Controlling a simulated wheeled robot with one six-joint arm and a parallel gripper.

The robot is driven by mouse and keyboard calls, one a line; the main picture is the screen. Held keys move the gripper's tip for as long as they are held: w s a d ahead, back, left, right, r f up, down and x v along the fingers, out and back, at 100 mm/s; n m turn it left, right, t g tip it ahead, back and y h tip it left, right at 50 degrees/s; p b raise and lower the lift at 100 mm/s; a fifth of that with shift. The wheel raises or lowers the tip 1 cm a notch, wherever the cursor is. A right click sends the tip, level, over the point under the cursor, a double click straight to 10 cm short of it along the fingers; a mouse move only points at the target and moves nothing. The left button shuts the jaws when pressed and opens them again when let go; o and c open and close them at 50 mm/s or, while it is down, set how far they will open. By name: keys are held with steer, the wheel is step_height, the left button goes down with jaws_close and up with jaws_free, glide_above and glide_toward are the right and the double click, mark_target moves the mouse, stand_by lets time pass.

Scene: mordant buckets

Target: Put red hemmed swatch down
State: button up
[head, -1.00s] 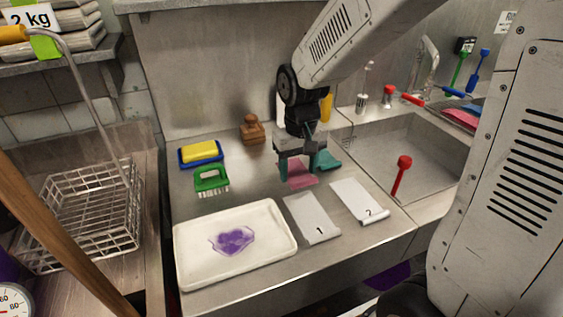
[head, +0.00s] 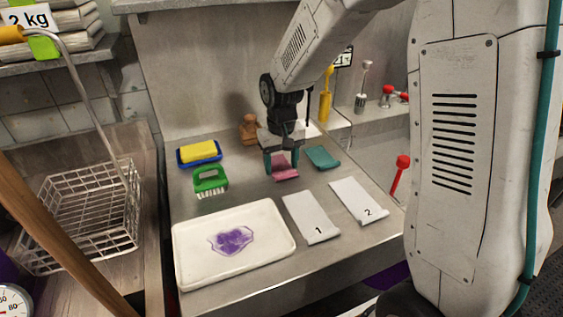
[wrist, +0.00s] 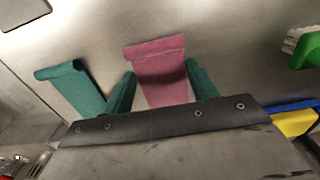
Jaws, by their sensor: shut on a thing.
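The red hemmed swatch (head: 285,174), which looks pink, is between the teal fingers of my gripper (head: 281,168). In the wrist view the swatch (wrist: 160,68) lies between the two fingers (wrist: 161,88), its far end showing a rolled hem. My gripper is shut on it, low over the steel counter. I cannot tell whether the swatch touches the counter. A teal swatch (head: 322,157) lies apart to the right, also in the wrist view (wrist: 76,88). White pieces marked 1 (head: 311,218) and 2 (head: 358,201) lie in front.
A white tray (head: 195,271) with a purple stain is at the front left. A green brush (head: 210,180), a yellow sponge (head: 200,150) on blue, and a brown wooden item (head: 249,128) stand behind it. A red-headed tool (head: 402,170) is at the right. Bare counter lies around the swatch.

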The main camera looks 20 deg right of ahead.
mark_target(282, 170)
steer(key=shift+f, duration=0.1)
steer(key=o, duration=1)
steer(key=shift+c, duration=0.2)
step_height(282, 170, up, 12)
steer(key=s+d+r, duration=0.1)
steer(key=s+r, duration=0.1)
steer(key=s, duration=1.2)
steer(key=s+d+r+t, duration=0.1)
steer(key=s+d+r, duration=0.1)
steer(key=s, duration=1.2)
steer(key=shift+s+r, duration=0.3)
